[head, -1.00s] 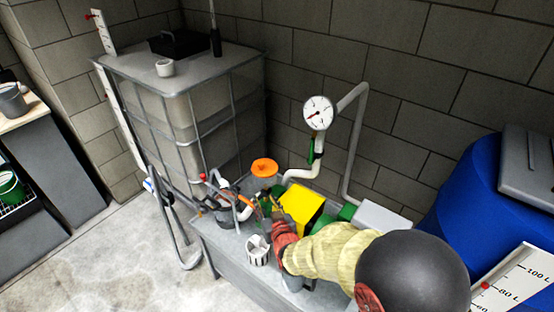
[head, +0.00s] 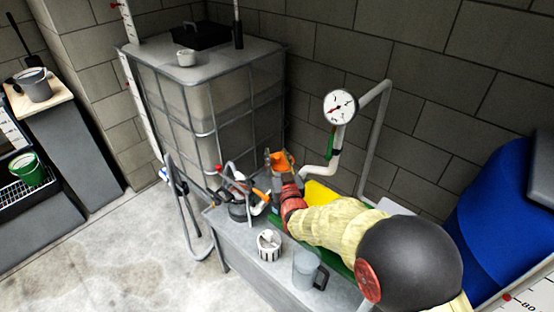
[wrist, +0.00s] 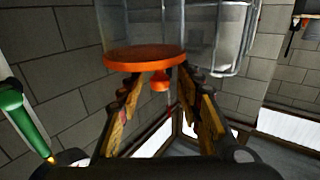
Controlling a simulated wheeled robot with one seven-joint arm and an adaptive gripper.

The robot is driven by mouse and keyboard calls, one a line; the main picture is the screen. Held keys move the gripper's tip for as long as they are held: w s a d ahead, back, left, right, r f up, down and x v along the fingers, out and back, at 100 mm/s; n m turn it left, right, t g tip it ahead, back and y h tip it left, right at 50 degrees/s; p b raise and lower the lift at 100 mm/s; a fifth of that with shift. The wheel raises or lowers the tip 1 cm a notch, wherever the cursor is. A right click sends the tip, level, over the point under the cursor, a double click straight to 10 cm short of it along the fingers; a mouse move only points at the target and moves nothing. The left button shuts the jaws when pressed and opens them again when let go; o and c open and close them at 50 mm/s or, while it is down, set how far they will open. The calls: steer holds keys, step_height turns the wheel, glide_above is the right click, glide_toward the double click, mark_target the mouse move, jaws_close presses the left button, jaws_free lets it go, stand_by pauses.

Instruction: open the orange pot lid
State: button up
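The orange lid (head: 283,158) is at the back of the grey bench in the head view, partly hidden by my gripper (head: 282,170). In the wrist view the lid (wrist: 145,57) is a round orange disc with a small knob (wrist: 160,82) pointing toward me. A clear cylindrical pot (wrist: 140,22) meets the lid's other side. My gripper (wrist: 166,95) is open, with one finger on each side of the knob. The fingertips are close to the lid's face; whether they touch it is unclear. I see no grip on the knob.
A caged tank (head: 205,110) stands behind left. A pipe with a round gauge (head: 340,106) rises close to the right of the lid. A black-and-white cup (head: 269,245) and a clear jug (head: 305,268) stand on the bench front. A blue barrel (head: 490,215) is at right.

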steer(key=shift+w, duration=0.1)
steer(key=shift+c, duration=0.9)
jaws_close()
